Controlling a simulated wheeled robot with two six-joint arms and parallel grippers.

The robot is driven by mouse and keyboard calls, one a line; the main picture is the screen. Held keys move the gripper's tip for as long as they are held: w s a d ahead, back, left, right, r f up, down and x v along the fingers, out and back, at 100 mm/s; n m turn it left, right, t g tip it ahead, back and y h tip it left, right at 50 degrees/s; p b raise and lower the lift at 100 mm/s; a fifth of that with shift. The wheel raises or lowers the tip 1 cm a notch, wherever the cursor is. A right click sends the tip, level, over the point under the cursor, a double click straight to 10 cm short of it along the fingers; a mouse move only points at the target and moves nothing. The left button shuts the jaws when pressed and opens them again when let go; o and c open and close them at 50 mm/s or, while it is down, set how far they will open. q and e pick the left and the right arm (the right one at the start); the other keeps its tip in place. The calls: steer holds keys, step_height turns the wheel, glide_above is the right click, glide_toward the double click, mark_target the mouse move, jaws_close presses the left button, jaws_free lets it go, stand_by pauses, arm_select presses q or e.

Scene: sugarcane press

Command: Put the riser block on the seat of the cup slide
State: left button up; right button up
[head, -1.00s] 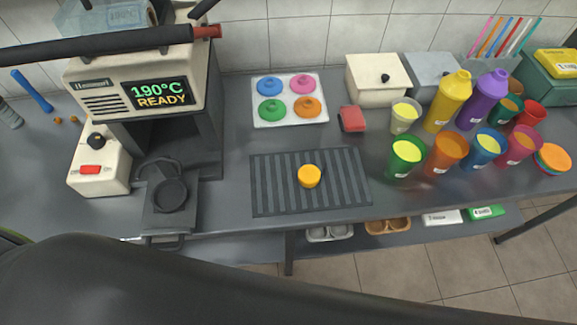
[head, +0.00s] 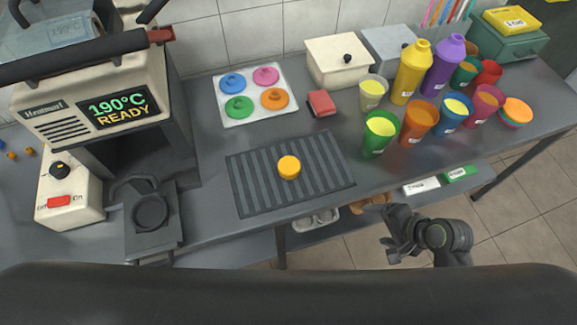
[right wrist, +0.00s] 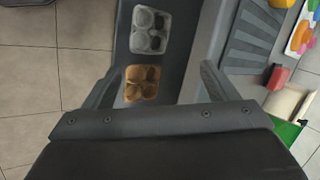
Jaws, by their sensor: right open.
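A round yellow-orange block (head: 289,167), which looks like the riser block, stands on the ribbed dark mat (head: 245,196). The dark cup slide (head: 152,243) sticks out at the front of the sealing machine (head: 120,95). Its round seat (head: 150,213) shows no block on it. My right gripper (head: 392,232) is open and empty, out in front of the counter's edge, right of and nearer than the block. In the right wrist view its spread fingers (right wrist: 160,72) have nothing between them. My left gripper is not in view.
Filled cups (head: 419,122) and bottles (head: 411,70) crowd the right. A lid tray (head: 250,118) and a red block-like item (head: 321,102) lie behind the mat. The low shelf holds grey (right wrist: 151,31) and brown (right wrist: 142,84) cup carriers. The counter between slide and mat is clear.

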steer(key=w+a+r+m+y, duration=0.4)
steer(key=m, duration=0.2)
steer(key=m+t+y, duration=0.1)
steer(key=m+y, duration=0.3)
steer(key=m, duration=0.3)
glide_toward(291, 166)
steer(key=a, duration=0.1)
steer(key=a+p, duration=0.1)
steer(key=w+a, duration=0.1)
steer(key=shift+a+f+h, duration=0.3)
steer(key=shift+a, duration=0.1)
steer(key=shift+w+d+f+p+x, duration=0.15)
steer(key=shift+p+x, duration=0.1)
steer(key=shift+x, duration=1.05)
steer(key=shift+w+d+f+p+x, duration=0.1)
steer(key=shift+p+x, duration=0.1)
steer(key=shift+x, duration=1.15)
steer(key=c, duration=1.1)
